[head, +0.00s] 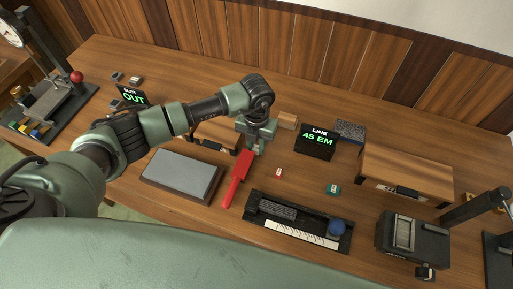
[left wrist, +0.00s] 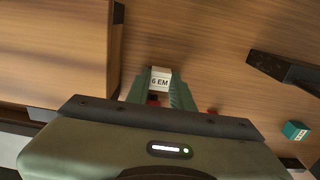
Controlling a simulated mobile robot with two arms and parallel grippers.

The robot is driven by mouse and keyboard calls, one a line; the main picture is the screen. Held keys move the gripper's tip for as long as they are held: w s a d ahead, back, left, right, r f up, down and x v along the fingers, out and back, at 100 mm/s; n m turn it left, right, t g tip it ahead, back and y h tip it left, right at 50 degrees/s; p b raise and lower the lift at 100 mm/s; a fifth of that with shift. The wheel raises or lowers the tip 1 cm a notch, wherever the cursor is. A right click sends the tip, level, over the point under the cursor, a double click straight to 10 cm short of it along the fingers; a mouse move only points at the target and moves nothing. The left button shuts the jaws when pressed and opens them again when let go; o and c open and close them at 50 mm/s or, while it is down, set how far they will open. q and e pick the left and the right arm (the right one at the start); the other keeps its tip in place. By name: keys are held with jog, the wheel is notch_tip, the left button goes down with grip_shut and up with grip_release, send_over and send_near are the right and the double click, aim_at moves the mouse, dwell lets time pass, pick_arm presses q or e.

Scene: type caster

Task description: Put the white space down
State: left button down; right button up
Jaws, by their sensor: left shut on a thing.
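My left gripper (head: 256,146) reaches down over the middle of the table. In the left wrist view the left gripper (left wrist: 160,92) is shut on a white space (left wrist: 160,80) marked "6 EM", held between its green fingertips. In the head view the space is too hidden by the fingers to make out. Whether it touches the table I cannot tell. The red paddle-shaped tool (head: 235,180) lies just in front of the gripper. My right gripper is not in view.
A small red-and-white piece (head: 279,172) and a teal block (head: 333,189) lie right of the gripper. A black composing tray (head: 297,222) is in front, a grey slab (head: 182,174) to the left. The "LINE 45 EM" sign (head: 317,141) stands behind right. Bare wood lies between.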

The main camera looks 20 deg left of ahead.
aim_at(256, 148)
pick_arm(q)
jog(key=shift+r, duration=0.1)
notch_tip(256, 148, up, 20)
jog(key=b, duration=0.5)
jog(key=s+a+f+m, duration=0.2)
jog(key=s+m, duration=0.5)
jog(key=m, duration=1)
jog(key=s+a+f+m, duration=0.2)
jog(key=s+m, duration=0.5)
jog(key=m, duration=1.1)
jog(key=shift+f+m, duration=0.3)
